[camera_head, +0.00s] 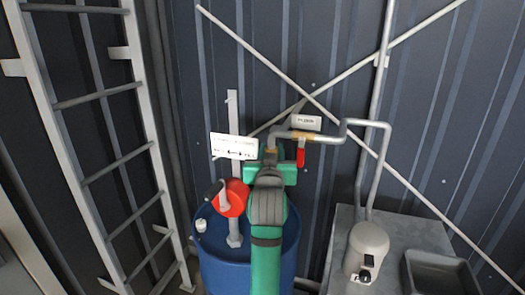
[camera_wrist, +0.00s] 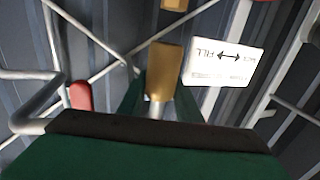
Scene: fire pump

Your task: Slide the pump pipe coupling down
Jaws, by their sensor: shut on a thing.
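The brass pump pipe coupling (camera_wrist: 163,72) stands between the green fingers of my gripper (camera_wrist: 160,100) in the wrist view. My gripper is shut on it, and a short bright length of pipe shows at its near end. In the head view a small brass part of it shows at the pipe's lower end (camera_head: 270,151), and my green arm and gripper (camera_head: 270,168) hide most of what lies below. The grey pipe (camera_head: 283,134) bends down to it from a valve with a red lever (camera_head: 301,157).
A blue drum (camera_head: 223,262) with a red hand pump (camera_head: 234,198) stands below. A white sign (camera_head: 234,146) is close to my gripper's left. A ladder (camera_head: 110,150) is at left; a grey counter (camera_head: 400,235) with a tank (camera_head: 366,250) and sink is at right.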

